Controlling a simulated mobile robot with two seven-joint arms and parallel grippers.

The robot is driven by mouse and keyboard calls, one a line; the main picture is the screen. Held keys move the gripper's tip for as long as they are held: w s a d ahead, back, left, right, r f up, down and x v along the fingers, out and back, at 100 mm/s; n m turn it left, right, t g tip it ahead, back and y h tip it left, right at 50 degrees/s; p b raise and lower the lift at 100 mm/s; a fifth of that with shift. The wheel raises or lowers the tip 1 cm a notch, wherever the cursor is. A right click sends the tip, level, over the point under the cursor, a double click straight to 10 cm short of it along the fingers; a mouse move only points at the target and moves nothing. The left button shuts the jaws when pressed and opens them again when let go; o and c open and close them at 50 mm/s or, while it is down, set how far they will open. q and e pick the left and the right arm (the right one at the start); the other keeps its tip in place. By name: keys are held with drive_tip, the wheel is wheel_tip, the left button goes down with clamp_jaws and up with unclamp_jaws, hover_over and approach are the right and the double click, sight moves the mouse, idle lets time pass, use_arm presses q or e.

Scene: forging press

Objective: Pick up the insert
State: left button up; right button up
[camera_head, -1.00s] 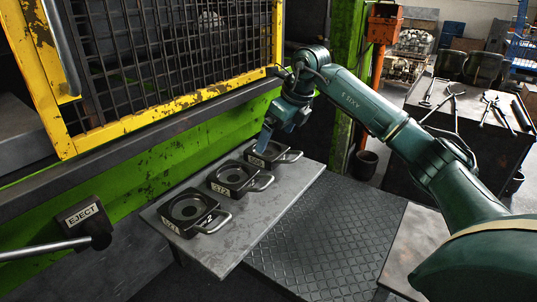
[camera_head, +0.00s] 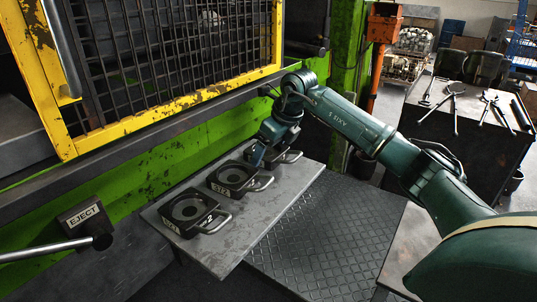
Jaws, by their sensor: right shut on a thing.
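Three dark, square inserts with round recesses and metal loop handles stand in a row on a grey metal table (camera_head: 238,228). The near insert (camera_head: 186,209) and the middle insert (camera_head: 232,178), whose label seems to read 372, are uncovered. The far insert (camera_head: 282,154) is largely hidden behind my right gripper (camera_head: 257,157); its handle shows at the right. My right gripper points down and is shut on the far insert at its left side. The fingertips are small and partly hidden. The far insert still rests at table height. My left gripper is out of view.
A yellow-framed mesh guard (camera_head: 170,60) and a green press beam (camera_head: 130,185) stand close behind the table. An EJECT lever (camera_head: 88,220) is at the lower left. A tool bench (camera_head: 460,150) stands at the right. The table's near end is clear.

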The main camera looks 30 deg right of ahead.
drive_tip(key=c, duration=1.3)
drive_tip(key=shift+w+r, duration=0.15)
drive_tip(key=shift+r, duration=0.1)
drive_tip(key=shift+c, duration=0.2)
